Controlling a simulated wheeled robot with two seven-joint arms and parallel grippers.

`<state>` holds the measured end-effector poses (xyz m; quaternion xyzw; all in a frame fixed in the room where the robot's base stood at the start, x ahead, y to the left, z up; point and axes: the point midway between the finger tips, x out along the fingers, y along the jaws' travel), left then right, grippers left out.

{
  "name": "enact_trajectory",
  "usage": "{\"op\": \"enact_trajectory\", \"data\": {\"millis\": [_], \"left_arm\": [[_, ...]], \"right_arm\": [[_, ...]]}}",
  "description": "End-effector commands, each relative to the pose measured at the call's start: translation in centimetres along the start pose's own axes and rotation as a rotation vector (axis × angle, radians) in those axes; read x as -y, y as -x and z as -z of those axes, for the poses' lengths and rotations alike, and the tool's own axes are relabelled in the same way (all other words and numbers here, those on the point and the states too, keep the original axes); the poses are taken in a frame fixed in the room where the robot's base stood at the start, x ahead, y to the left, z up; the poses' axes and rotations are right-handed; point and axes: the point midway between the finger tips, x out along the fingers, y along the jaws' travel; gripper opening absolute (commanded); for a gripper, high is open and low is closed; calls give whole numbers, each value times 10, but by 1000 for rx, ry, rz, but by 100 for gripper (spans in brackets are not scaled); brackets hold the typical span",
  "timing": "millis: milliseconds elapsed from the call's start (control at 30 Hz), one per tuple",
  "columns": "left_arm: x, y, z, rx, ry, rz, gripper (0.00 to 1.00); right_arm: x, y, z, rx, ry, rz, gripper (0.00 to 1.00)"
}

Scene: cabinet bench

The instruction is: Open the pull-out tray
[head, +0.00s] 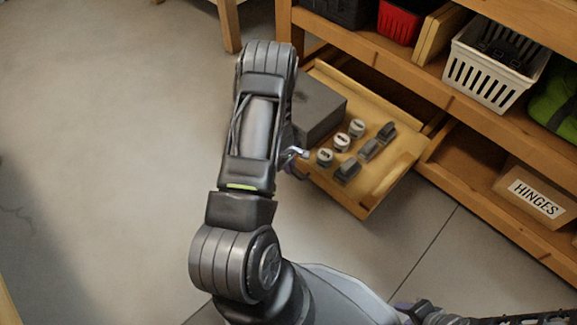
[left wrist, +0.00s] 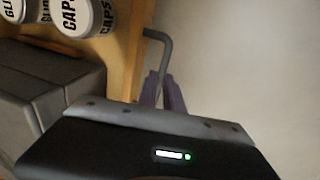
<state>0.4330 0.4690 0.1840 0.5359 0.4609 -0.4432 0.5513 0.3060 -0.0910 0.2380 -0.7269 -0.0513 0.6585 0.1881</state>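The pull-out tray (head: 378,190) stands drawn out from the wooden cabinet, its light wooden floor and front edge showing. Its grey bar handle (left wrist: 158,36) shows in the left wrist view, bent and standing off the tray's wooden front. My left gripper (left wrist: 161,78) has its purple fingers close together on either side of the handle bar and appears shut on it. In the head view the left gripper (head: 296,160) is partly hidden beside my arm, at the tray's front left. My right gripper (head: 408,309) is low at the bottom edge; its fingers are unclear.
The tray holds a dark grey box (head: 318,108), several white-lidded jars (head: 341,142) and several grey blocks (head: 370,149). The shelf above holds a white basket (head: 497,65) and a red bin (head: 398,22). A HINGES box (head: 532,192) sits lower right. Floor at left is clear.

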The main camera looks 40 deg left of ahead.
Motion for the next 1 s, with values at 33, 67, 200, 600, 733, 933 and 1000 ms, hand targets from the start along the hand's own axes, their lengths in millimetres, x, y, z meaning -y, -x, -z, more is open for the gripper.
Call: {"op": "enact_trajectory", "data": {"millis": [33, 67, 200, 600, 733, 933, 1000], "left_arm": [[0, -1, -1, 1, 0, 0, 12], [0, -1, -1, 1, 0, -1, 15], [-1, -1, 0, 0, 0, -1, 26], [-2, 4, 0, -1, 0, -3, 33], [-2, 18, 0, -1, 0, -3, 33], [-3, 52, 0, -2, 0, -4, 33], [-3, 63, 0, -1, -1, -3, 33]], "right_arm": [[0, 0, 0, 0, 0, 0, 36], [0, 0, 0, 0, 0, 0, 36], [0, 0, 0, 0, 0, 0, 36], [1, 2, 0, 1, 0, 0, 36], [3, 9, 0, 3, 0, 0, 36], [8, 25, -2, 11, 1, 0, 36], [9, 29, -2, 14, 2, 0, 36]]}}
